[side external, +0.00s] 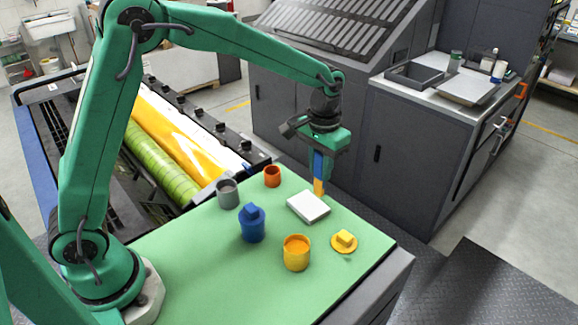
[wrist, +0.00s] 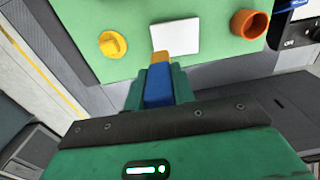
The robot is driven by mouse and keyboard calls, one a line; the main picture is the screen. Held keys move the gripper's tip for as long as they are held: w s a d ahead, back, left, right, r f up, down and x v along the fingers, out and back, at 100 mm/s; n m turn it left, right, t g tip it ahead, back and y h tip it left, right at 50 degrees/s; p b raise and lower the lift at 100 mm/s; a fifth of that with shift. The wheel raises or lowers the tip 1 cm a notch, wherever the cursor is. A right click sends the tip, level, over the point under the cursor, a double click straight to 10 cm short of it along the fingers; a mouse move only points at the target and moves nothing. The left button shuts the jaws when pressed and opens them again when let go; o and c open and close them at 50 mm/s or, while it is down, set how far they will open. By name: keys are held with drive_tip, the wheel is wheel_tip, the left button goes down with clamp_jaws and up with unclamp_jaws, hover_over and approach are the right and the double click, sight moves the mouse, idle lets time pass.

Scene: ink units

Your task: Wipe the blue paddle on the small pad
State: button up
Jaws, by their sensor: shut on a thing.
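My gripper (side external: 322,150) is shut on the blue paddle (side external: 318,165), which points downward with an orange-yellow lower end. The paddle also shows in the wrist view (wrist: 159,90) between the green fingers. The small white pad (side external: 308,206) lies flat on the green mat. The paddle's tip is at the pad's far right edge in the side view and at its near edge in the wrist view (wrist: 176,36). I cannot tell whether they touch.
An open yellow-orange pot (side external: 296,254) has its yellow lid (side external: 344,242) lying beside it. A blue lidded pot (side external: 252,226), a grey pot (side external: 228,194) and an orange-red pot (side external: 272,177) stand on the green mat (side external: 200,265). The mat's front left is clear.

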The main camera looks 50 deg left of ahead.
sight(318, 195)
drive_tip(key=shift+f, duration=2.25)
drive_tip(key=shift+f, duration=0.6)
idle(0.3)
drive_tip(key=shift+a, duration=0.15)
drive_tip(key=shift+a, duration=0.7)
drive_tip(key=shift+a+r, duration=0.1)
drive_tip(key=shift+a, duration=0.05)
drive_tip(key=shift+w+a+r, duration=0.1)
drive_tip(key=shift+a+r, duration=0.05)
drive_tip(key=shift+a, duration=0.5)
drive_tip(key=shift+a, duration=0.15)
